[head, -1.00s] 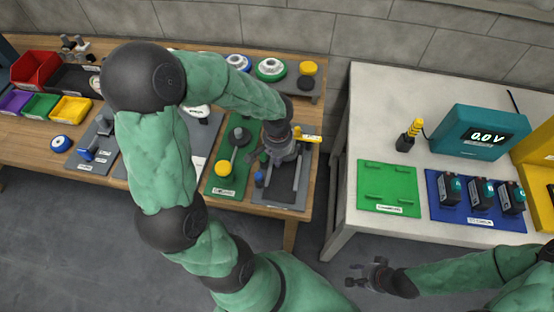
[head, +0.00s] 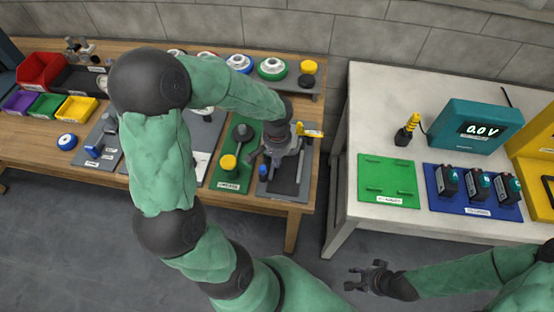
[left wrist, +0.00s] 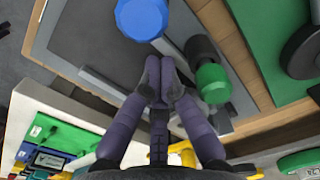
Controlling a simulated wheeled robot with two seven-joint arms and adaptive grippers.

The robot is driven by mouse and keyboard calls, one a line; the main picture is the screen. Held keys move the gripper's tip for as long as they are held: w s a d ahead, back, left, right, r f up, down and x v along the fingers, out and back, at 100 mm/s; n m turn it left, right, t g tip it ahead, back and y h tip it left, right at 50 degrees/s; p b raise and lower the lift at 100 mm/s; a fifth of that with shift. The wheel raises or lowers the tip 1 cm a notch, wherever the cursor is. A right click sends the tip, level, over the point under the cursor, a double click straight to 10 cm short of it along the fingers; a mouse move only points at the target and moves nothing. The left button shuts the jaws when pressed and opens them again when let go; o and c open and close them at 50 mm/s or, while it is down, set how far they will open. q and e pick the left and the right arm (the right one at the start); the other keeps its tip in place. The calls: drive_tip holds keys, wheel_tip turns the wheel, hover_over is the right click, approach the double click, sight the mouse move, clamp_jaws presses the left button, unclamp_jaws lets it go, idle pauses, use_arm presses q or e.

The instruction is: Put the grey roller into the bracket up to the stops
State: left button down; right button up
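My left gripper (head: 274,156) is low over the grey mat (head: 275,191) at the right end of the wooden bench. In the left wrist view its two fingers (left wrist: 159,72) are drawn close together at the tips; nothing is clearly visible between them. Straight grey bars (left wrist: 104,83) lie by the fingertips, and I cannot tell which belong to the bracket. No separate grey roller can be made out; the gripper may hide it. A blue knob (left wrist: 141,17) and a dark cylinder with a green end (left wrist: 212,82) stand close by. My right gripper (head: 356,278) is open and empty, off the bench.
A green mat (head: 224,183) with a yellow-topped item (head: 228,162) and a dark round item (head: 242,133) lies just left. A yellow part (head: 312,132) is right of the left gripper. A gap separates the wooden bench from the white table (head: 350,215), which holds a teal meter (head: 480,128).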

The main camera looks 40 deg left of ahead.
use_arm(q)
drive_tip(key=shift+s+d+r+p, duration=0.1)
drive_tip(key=shift+s+r+p, duration=0.3)
drive_tip(key=shift+r, duration=0.3)
wheel_tip(320, 180, up, 8)
drive_tip(key=p, duration=0.3)
drive_tip(key=shift+w+r, duration=0.15)
drive_tip(key=shift+r, duration=0.05)
use_arm(e)
wheel_tip(320, 180, up, 4)
drive_tip(key=shift+s+f, duration=0.1)
drive_tip(key=shift+s, duration=0.05)
